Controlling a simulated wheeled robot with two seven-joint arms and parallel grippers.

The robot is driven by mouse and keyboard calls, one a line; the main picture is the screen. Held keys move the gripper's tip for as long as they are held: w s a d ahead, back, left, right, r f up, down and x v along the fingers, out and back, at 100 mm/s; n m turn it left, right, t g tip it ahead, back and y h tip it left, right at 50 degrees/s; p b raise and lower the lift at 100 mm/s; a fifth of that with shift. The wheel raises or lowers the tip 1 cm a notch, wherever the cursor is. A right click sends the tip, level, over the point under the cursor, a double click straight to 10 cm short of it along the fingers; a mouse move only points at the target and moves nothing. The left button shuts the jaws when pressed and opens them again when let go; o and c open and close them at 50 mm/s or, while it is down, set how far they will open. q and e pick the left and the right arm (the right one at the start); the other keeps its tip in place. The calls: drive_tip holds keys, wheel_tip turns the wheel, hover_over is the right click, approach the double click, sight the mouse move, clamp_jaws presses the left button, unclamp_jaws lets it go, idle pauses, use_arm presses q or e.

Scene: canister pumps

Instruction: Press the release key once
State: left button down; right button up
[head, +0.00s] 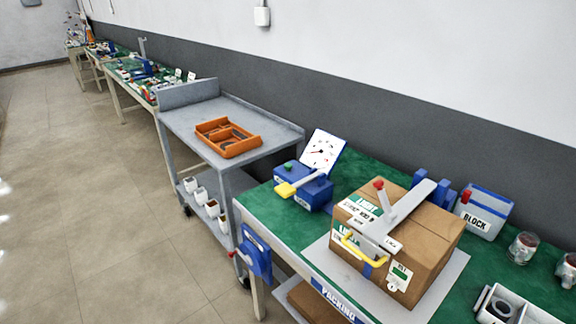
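A blue device (307,193) stands at the left end of the green-topped packing bench, with a white dial gauge (322,152) tilted up behind it. A grey lever with a yellow paddle end (285,190) sticks out from its front. A small green spot (288,167) shows on its top left. I cannot tell which part is the release key, as no readable label names one. Neither of my grippers is in view.
A cardboard box (425,253) on a pale plate carries a grey tool (392,218) with a red knob and yellow handle. A blue-white BLOCK bin (484,213) and jars (522,247) stand right. A grey cart (180,120) holds an orange tray (228,152). The left floor is clear.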

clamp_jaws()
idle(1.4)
